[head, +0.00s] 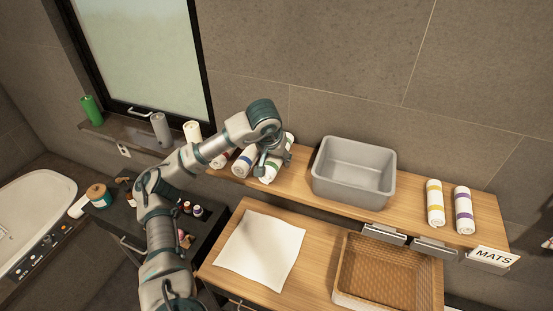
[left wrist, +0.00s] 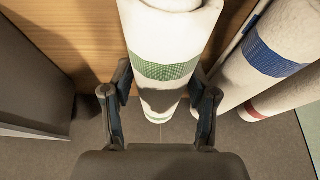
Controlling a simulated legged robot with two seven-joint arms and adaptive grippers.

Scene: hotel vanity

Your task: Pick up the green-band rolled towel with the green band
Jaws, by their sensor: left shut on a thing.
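The white rolled towel with the green band (head: 270,173) is at the left part of the upper wooden shelf, partly hidden by my left gripper (head: 268,160). In the left wrist view the green-band towel (left wrist: 165,70) lies between the two fingers of my left gripper (left wrist: 160,100), which are shut on it from both sides. I cannot tell whether the towel is off the shelf. My right gripper is not in view.
A blue-band towel (head: 244,161) lies close on the left, with a red-band towel (left wrist: 280,98) beyond it. A grey bin (head: 353,190) stands right. Yellow-band (head: 435,203) and purple-band (head: 464,211) towels lie farther right. A white cloth (head: 260,250) and wicker basket (head: 385,296) are below.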

